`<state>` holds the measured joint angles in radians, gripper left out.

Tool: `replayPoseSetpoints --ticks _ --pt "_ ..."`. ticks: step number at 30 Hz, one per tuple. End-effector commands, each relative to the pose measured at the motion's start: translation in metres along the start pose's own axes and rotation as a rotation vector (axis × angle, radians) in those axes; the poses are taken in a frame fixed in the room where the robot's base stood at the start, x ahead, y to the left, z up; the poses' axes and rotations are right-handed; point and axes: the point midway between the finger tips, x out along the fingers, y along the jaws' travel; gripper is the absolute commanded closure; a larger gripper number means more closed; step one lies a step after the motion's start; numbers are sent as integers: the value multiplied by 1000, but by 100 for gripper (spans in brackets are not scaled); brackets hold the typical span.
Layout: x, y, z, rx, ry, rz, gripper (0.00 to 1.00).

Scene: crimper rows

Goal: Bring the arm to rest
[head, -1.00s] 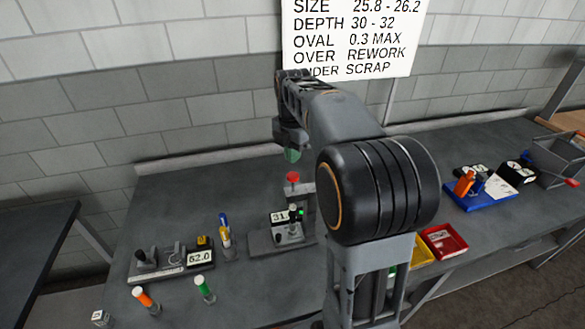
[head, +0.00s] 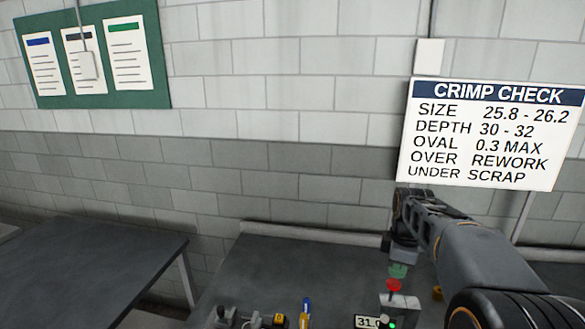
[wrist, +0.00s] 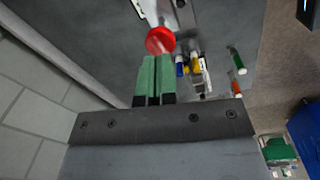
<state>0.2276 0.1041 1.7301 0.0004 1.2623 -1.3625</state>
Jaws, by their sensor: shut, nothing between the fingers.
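My arm reaches in from the lower right of the head view. My gripper (head: 398,271) has green fingertips and hangs over the grey workbench (head: 290,270), just above a red button-like knob (head: 393,286). In the wrist view the green fingers (wrist: 155,80) lie side by side, shut and empty. The red knob (wrist: 160,40) appears just beyond the fingertips there; whether they touch cannot be told.
A gauge with a display reading about 31 (head: 368,321) stands below the knob. Pens (head: 306,308) and small fixtures sit at the bench's near edge. A second dark table (head: 90,265) stands left, across a gap. A crimp check sign (head: 490,130) hangs behind the arm.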

Motion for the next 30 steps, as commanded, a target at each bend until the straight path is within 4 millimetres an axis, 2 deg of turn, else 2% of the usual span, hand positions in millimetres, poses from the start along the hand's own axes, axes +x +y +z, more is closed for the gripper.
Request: replayPoseSetpoints --ticks 6,9,13,15,18,21,30 --pt "21 -51 -5 623 49 73 100" --pt "31 -84 -8 887 102 108 100" --pt "46 -130 -10 1147 196 142 100" --pt "52 -149 -11 1202 236 153 100" --pt "57 -169 -11 1190 274 169 100" --pt "57 -181 -12 1166 302 182 100" --pt "48 -187 -16 1133 348 204 100"
